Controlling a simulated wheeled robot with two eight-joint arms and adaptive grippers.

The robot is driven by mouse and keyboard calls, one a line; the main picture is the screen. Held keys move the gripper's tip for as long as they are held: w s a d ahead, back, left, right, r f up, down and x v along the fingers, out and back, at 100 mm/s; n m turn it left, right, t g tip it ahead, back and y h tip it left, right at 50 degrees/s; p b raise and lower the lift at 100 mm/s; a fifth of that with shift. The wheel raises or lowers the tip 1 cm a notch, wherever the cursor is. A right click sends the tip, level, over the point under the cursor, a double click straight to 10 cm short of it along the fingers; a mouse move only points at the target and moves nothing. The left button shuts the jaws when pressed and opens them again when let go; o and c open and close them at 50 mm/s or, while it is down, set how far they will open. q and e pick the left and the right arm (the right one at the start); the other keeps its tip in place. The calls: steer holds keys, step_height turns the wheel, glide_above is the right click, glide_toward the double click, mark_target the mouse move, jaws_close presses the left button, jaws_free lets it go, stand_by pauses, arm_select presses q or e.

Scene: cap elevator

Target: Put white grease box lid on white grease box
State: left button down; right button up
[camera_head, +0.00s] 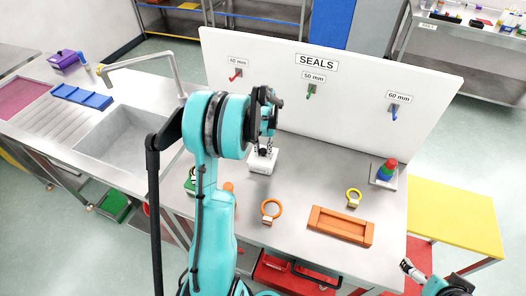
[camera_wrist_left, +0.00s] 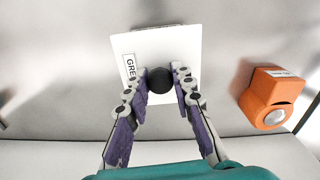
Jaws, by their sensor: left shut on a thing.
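The white grease box (camera_head: 262,162) stands on the steel counter, beneath my left gripper (camera_head: 264,146). In the left wrist view, my left gripper (camera_wrist_left: 160,82) has its fingers closed on the dark round knob of the white grease box lid (camera_wrist_left: 185,45). The lid is a white square with a partly covered "GRE" label. I cannot tell whether the lid touches the box or is just above it. My right gripper (camera_head: 411,270) is at the lower right, away from the box, too small to judge.
An orange box (camera_wrist_left: 268,98) stands right of the lid. A white SEALS board (camera_head: 345,95) stands behind; a sink (camera_head: 130,135) is left.

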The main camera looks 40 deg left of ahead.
arm_select(q)
steer(key=shift+f, duration=0.2)
steer(key=c, duration=1.3)
jaws_free()
